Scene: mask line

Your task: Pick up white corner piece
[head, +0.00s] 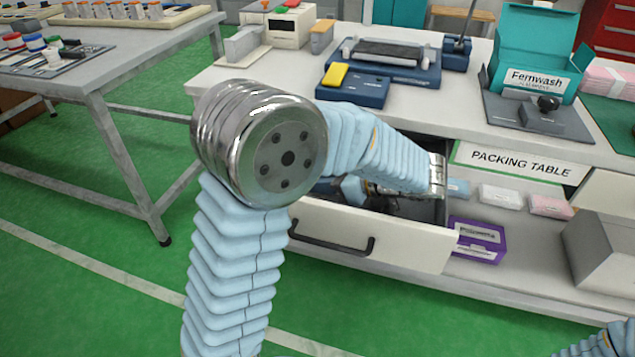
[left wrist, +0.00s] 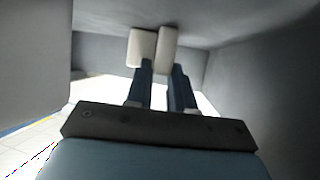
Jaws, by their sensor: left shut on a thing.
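My left arm reaches over into an open drawer (head: 370,233) under the packing table. In the left wrist view my left gripper (left wrist: 156,64) is nearly closed, its two dark blue fingers close together. Pale white block shapes, taken as the white corner piece (left wrist: 141,48), show at the fingertips. I cannot make out the piece's full shape or where the pads end. In the head view the arm and drawer front hide the fingertips and piece. Grey drawer walls surround the gripper. My right gripper is out of view.
The tabletop above the drawer holds a blue machine (head: 390,62) with a yellow block (head: 335,75) and a teal box (head: 535,45). A purple box (head: 478,238) stands on the lower shelf right of the drawer. A second table (head: 100,75) is at left; green floor between is clear.

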